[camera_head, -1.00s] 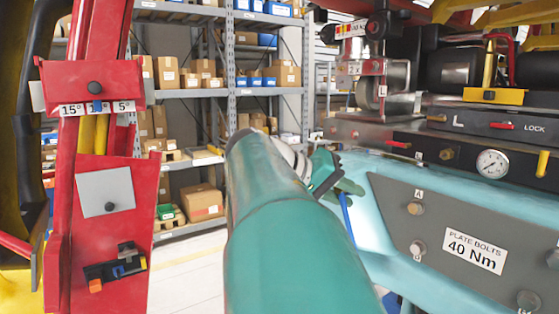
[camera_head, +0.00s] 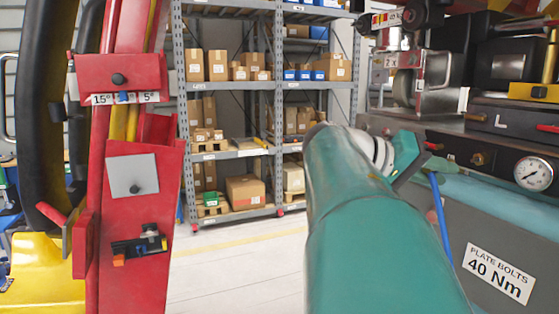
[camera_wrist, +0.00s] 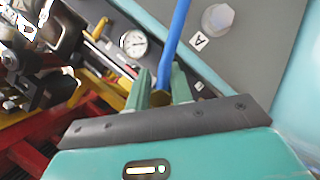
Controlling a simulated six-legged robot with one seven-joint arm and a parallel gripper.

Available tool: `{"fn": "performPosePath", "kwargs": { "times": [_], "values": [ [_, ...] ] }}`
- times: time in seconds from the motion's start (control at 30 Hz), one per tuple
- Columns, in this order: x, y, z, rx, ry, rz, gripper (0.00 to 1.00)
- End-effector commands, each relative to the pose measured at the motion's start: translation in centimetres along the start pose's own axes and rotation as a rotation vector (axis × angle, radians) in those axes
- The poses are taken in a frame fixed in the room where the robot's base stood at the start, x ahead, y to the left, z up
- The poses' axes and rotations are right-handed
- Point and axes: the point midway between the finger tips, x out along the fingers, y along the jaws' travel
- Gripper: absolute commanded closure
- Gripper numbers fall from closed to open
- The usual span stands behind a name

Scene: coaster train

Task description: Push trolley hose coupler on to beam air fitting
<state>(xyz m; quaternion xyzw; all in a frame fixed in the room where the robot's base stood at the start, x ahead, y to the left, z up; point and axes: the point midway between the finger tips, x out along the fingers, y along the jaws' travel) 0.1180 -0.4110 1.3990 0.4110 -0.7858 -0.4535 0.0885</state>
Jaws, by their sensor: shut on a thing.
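In the wrist view the two green fingers of my gripper (camera_wrist: 161,94) are shut on a brass-coloured hose coupler (camera_wrist: 160,98). A blue hose (camera_wrist: 175,42) runs up from it. In the head view the blue hose (camera_head: 440,215) hangs beside the end of my green arm, which hides the fingers and coupler. A brass fitting (camera_head: 478,158) projects from the dark panel beside the gauge (camera_head: 534,172); I cannot tell for sure that it is the beam air fitting. The coupler appears apart from the panel. The gauge also shows in the wrist view (camera_wrist: 134,43).
A grey plate marked "PLATE BOLTS 40 Nm" (camera_head: 498,275) is at lower right. A red post (camera_head: 130,200) with a small tool bracket stands at left. Shelves with boxes (camera_head: 245,190) are behind. Clear floor (camera_head: 240,265) lies between post and arm.

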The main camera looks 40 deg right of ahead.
Motion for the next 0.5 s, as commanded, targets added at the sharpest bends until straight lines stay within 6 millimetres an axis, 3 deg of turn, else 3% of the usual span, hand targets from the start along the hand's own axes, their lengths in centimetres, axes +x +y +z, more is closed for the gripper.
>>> {"fn": "performPosePath", "kwargs": {
  "times": [0.5],
  "values": [
    [-0.54, -0.25, 0.34, 0.061, -0.005, 0.006, 1.00]
  ]
}}
